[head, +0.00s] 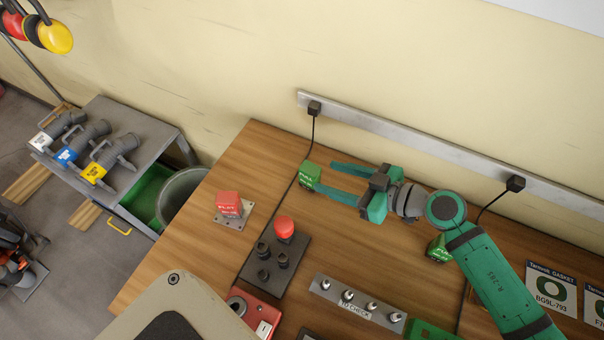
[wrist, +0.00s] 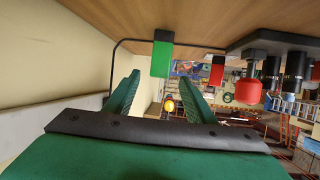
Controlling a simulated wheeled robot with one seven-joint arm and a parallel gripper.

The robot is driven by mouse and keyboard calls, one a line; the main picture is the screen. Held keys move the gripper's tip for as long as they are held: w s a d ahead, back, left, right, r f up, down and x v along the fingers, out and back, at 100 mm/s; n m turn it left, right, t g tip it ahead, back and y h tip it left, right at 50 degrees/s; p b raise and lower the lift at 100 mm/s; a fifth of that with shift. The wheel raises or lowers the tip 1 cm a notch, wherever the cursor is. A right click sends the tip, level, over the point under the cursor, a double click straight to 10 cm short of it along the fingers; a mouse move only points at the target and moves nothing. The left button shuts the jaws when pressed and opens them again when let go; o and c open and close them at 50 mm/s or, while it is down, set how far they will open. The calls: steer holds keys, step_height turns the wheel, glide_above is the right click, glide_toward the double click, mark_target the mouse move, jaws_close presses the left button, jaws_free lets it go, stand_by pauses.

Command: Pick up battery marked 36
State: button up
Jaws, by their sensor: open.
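A green battery (head: 310,175) with a label that seems to read FULL stands on the wooden bench near the wall, with a black cable at it. A second green battery (head: 437,247) stands to the right, partly hidden by my arm. A red battery (head: 228,203) reading FLAT sits on a metal plate at left. I cannot read 36 on any. My gripper (head: 329,178) is open and empty, its fingertips pointing left, just short of the first green battery. In the wrist view, which looks upside down, that green battery (wrist: 162,57) appears between and beyond the fingertips (wrist: 158,78).
A black plate with a red button (head: 285,228) and black knobs stands in front of my gripper. A TO CHECK strip (head: 355,303) with metal parts lies nearer. A socket rail (head: 420,143) runs along the wall. A grey bin (head: 182,194) is left of the bench (head: 190,250).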

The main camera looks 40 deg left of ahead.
mark_target(318, 175)
steer(key=x, duration=0.5)
steer(key=shift+d+f, duration=0.1)
steer(key=shift+x, duration=3.25)
jaws_close()
steer(key=shift+r, duration=0.25)
